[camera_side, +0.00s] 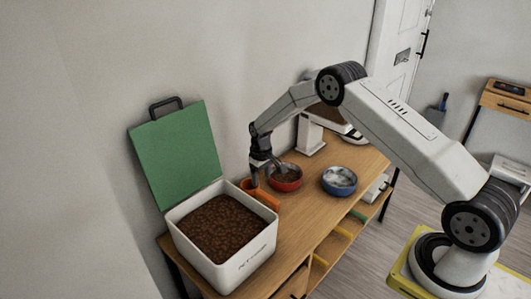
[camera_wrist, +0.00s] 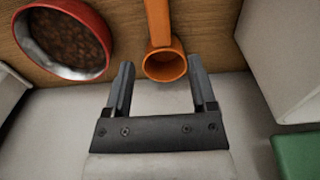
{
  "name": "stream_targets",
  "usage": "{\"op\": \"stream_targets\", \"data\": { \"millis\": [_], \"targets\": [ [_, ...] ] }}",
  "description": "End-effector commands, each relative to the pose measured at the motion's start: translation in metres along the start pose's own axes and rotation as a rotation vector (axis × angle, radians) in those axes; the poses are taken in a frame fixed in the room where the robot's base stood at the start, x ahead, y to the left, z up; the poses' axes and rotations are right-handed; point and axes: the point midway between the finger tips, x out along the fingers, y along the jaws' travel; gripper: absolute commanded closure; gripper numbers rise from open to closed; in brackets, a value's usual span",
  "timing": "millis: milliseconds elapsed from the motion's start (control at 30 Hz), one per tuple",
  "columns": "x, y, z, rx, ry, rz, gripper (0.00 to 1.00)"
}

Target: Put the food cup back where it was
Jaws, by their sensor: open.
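The orange food cup (camera_side: 262,196) is on the wooden table between the white food bin and the red bowl. In the wrist view the cup (camera_wrist: 165,66) shows its round mouth, with its handle running toward the top edge. My gripper (camera_side: 262,166) is above the table, close to the cup, with its jaws pointing down. In the wrist view my gripper (camera_wrist: 161,72) is open, and the cup mouth appears between its two fingertips. I cannot tell whether a finger touches the cup. The food bin (camera_side: 238,264) is full of brown kibble, and its green lid (camera_side: 175,152) stands open.
The red bowl (camera_side: 285,184) with kibble is right beside my gripper; it also shows in the wrist view (camera_wrist: 98,25). A white device (camera_side: 310,138) stands at the table's back. The wall is close behind.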

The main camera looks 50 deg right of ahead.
Motion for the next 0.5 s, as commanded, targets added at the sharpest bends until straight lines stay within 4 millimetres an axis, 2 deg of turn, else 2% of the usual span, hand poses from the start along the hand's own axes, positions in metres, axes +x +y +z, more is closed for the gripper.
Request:
{"op": "stream_targets", "data": {
  "millis": [200, 500],
  "targets": [
    [-0.021, 0.000, 0.000, 0.000, 0.000, 0.000, 0.27],
    [-0.028, 0.000, 0.000, 0.000, -0.001, 0.000, 0.27]
  ]
}}
